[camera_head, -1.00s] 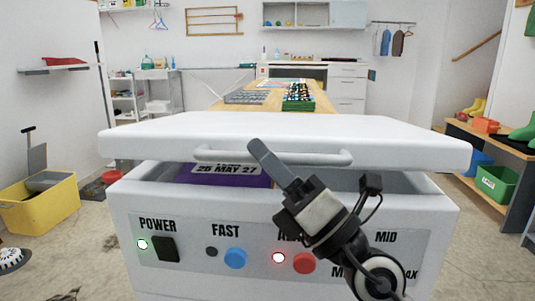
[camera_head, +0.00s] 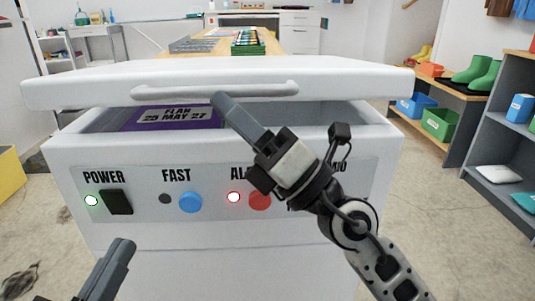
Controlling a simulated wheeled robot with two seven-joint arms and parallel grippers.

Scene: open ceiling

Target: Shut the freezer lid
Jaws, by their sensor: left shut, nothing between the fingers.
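The white freezer lid (camera_head: 340,78) is slightly raised, with a dark gap between it and the white freezer body (camera_head: 130,262). A long handle (camera_head: 270,90) runs along the lid's front edge. My left gripper (camera_head: 124,248) is shut and empty, low in front of the freezer at the bottom left. Inside the gap is a purple package (camera_head: 175,118) labelled "25 MAY 27".
The front panel has a black power switch (camera_head: 116,202), a blue button (camera_head: 190,202) and a red button (camera_head: 260,201), with green and red lights lit. A wooden table (camera_head: 215,46) stands behind. Shelves (camera_head: 500,140) with bins and boots stand at the right. The floor between is clear.

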